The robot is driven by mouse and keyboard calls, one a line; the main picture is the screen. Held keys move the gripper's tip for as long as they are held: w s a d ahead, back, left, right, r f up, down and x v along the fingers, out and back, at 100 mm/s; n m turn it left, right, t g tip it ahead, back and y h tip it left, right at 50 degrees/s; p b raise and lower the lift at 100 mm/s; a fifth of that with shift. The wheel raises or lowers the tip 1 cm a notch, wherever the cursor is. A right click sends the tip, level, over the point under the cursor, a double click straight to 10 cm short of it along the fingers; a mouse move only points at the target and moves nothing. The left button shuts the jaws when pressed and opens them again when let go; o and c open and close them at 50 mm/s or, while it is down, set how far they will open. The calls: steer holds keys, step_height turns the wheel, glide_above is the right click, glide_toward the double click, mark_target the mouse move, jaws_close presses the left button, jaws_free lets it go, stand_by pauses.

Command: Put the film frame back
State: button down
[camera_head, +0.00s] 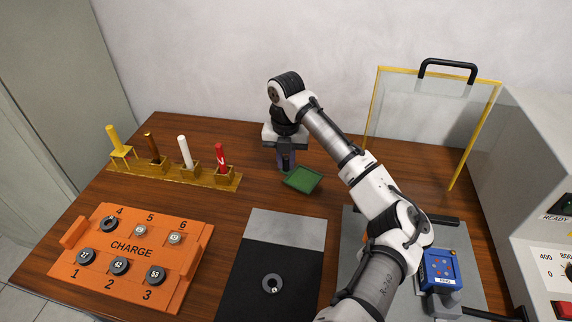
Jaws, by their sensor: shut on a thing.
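The film frame, which I take to be the small green rectangular plate (303,180), is near the middle back of the wooden table. My gripper (287,166) points down at its upper left edge and is shut on it. The fingers are small and partly dark in this view, so the exact grip is unclear. I cannot tell whether the plate touches the table or is held just above it.
An orange CHARGE tray (190,262) with numbered discs stands front left. Behind it, a yellow rack (205,177) holds coloured sticks. A grey-black mat (290,225) carries a ring (272,284). A clear yellow-edged shield (377,105), blue device (440,268) and console (520,180) stand right.

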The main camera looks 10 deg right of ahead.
steer(key=shift+f, duration=1.25)
steer(key=shift+f, duration=0.15)
steer(key=c, duration=1.3)
jaws_free()
steer(key=shift+c, duration=0.2)
step_height(320, 180, up, 11)
steer(key=shift+r+b, duration=0.15)
steer(key=shift+b, duration=0.5)
steer(key=shift+r, duration=0.55)
